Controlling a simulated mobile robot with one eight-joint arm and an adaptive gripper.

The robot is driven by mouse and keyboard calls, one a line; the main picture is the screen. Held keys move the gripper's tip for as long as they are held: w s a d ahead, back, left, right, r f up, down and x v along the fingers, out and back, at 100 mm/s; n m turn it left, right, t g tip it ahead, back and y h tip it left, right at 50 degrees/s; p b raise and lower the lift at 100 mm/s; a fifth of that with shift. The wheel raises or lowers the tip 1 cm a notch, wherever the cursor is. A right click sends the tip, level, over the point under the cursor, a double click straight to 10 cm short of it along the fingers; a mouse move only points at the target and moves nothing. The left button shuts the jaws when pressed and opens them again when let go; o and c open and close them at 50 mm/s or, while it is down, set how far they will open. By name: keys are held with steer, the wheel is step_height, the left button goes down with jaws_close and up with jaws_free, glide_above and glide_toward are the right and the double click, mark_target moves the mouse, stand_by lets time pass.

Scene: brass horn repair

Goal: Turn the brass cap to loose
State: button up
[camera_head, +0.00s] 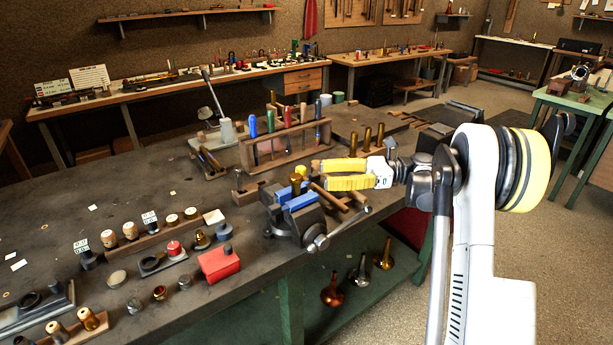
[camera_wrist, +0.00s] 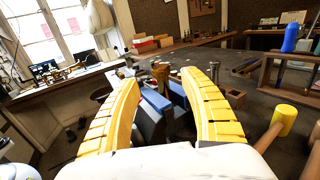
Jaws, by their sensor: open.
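The brass cap (camera_head: 297,180) stands upright at the blue-lined jaws of the bench vise (camera_head: 301,226). In the wrist view the brass cap (camera_wrist: 161,74) shows between the fingertips, beyond them, with the blue jaw pads (camera_wrist: 155,99) below it. My gripper (camera_head: 318,173) has yellow fingers and is open and empty. It points left toward the cap from the right, with a small gap between fingertips and cap in the head view. Whether the fingers reach around the cap is hard to tell. Any mark showing the cap's turn is too small to see.
A wooden rack with screwdrivers (camera_head: 287,144) stands behind the vise. Upright brass pieces (camera_head: 366,139) stand behind my gripper. A red box (camera_head: 219,263) and small parts lie front left. A yellow-headed mallet (camera_wrist: 284,119) is close to my right finger in the wrist view.

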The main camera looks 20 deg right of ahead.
steer(key=shift+v, duration=1.85)
steer(key=s+a+r+n+h, duration=0.1)
steer(key=s+a+n+h, duration=0.3)
steer(key=a, duration=0.4)
steer(key=s+a+r+n+h, duration=0.1)
steer(key=s+a+n+h, duration=0.2)
steer(key=s+a+h, duration=0.3)
steer(key=s+d+f+n+t+h, duration=0.1)
steer(key=s+f+n+h, duration=0.2)
steer(key=s+n, duration=0.3)
steer(key=s+d+f+n+t+h, duration=0.1)
steer(key=s+f+n+t+h, duration=0.1)
steer(key=s+n, duration=0.5)
steer(key=shift+s+f+h, duration=0.7)
steer(key=shift+s+h, duration=0.6)
steer(key=shift+s, duration=0.8)
steer(key=shift+d, duration=0.15)
